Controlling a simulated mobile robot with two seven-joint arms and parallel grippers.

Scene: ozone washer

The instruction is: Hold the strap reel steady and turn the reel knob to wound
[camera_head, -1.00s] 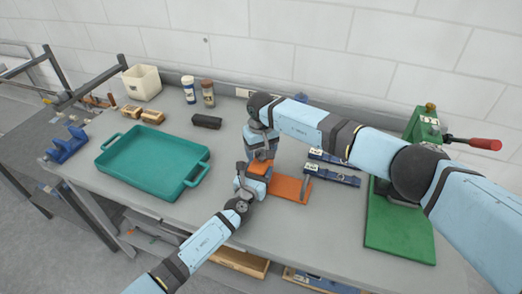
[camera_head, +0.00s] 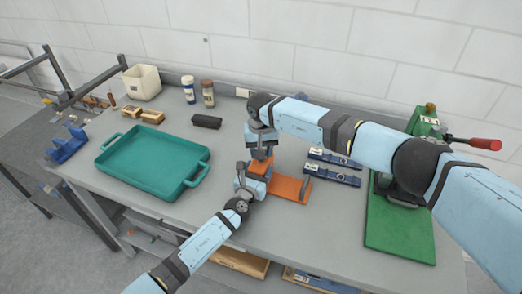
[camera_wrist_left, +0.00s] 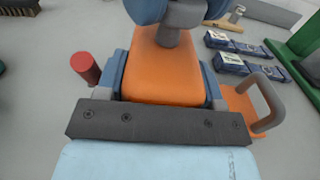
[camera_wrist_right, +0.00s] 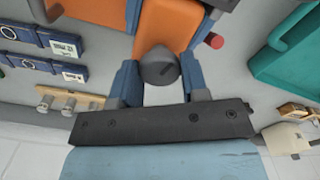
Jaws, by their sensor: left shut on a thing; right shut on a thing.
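The strap reel (camera_head: 293,189) stands on the grey bench, with an orange body, an orange base plate and a grey handle at its right end. In the left wrist view its orange body (camera_wrist_left: 160,78) sits between the blue fingers of my left gripper (camera_head: 251,177), which is shut on it. A red cylinder (camera_wrist_left: 85,68) shows beside the body. The dark grey reel knob (camera_wrist_right: 158,67) is on top of the reel, between the fingers of my right gripper (camera_head: 262,148), which is shut on it from above. I cannot read the knob's setting.
A teal tray (camera_head: 194,183) lies to the left. A black brush (camera_head: 207,121), bottles and a white bin stand behind. My right forearm spans the bench's right half.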

